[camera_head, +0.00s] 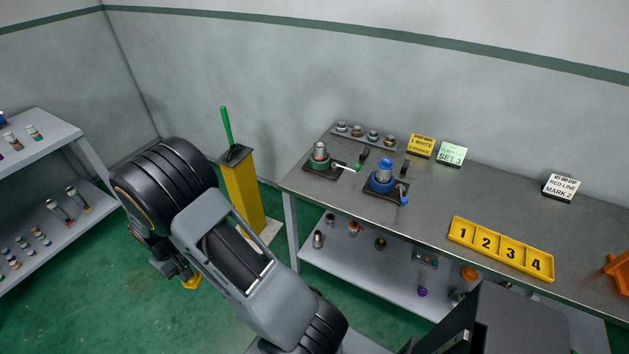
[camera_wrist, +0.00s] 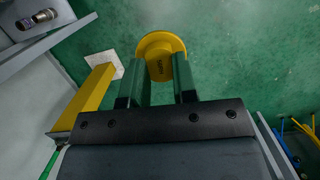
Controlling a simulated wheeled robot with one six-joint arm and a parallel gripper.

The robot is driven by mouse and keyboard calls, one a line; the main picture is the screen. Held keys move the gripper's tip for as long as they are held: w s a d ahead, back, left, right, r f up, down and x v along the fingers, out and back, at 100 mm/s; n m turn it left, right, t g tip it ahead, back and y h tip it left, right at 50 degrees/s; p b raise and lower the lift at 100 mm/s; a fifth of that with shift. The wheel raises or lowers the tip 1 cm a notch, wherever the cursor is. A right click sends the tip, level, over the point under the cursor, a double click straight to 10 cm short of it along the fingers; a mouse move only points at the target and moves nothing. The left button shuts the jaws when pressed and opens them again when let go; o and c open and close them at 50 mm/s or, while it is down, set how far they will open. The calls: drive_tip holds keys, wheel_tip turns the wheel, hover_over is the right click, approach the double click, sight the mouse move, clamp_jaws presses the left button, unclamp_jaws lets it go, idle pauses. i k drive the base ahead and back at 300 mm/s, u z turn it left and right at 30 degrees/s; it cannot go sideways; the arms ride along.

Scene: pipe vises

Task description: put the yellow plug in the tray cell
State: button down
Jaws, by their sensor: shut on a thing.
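The yellow plug (camera_wrist: 160,50) is a round yellow disc held between the two fingers of my gripper (camera_wrist: 161,80) in the wrist view, above the green floor. In the head view the yellow plug (camera_head: 190,282) shows in part below my wrist, at the left of the picture; the fingers there are mostly hidden. The yellow tray (camera_head: 484,260) lies on the workbench at the right, with a row of cells numbered 1, 2, 3 and 4. My gripper is far to the left of the tray, off the bench.
Two pipe vises, one green (camera_head: 319,162) and one blue (camera_head: 382,182), stand on the bench (camera_head: 420,215). Cards, including the SET 3 sign (camera_head: 451,154), stand behind them. A yellow post (camera_head: 243,195) with a green lever is between my arm and the bench. A grey shelf (camera_head: 60,130) is at left.

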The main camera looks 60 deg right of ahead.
sight(486, 242)
drive_tip(key=k, duration=0.6)
drive_tip(key=z, duration=2.65)
drive_tip(key=i, duration=0.5)
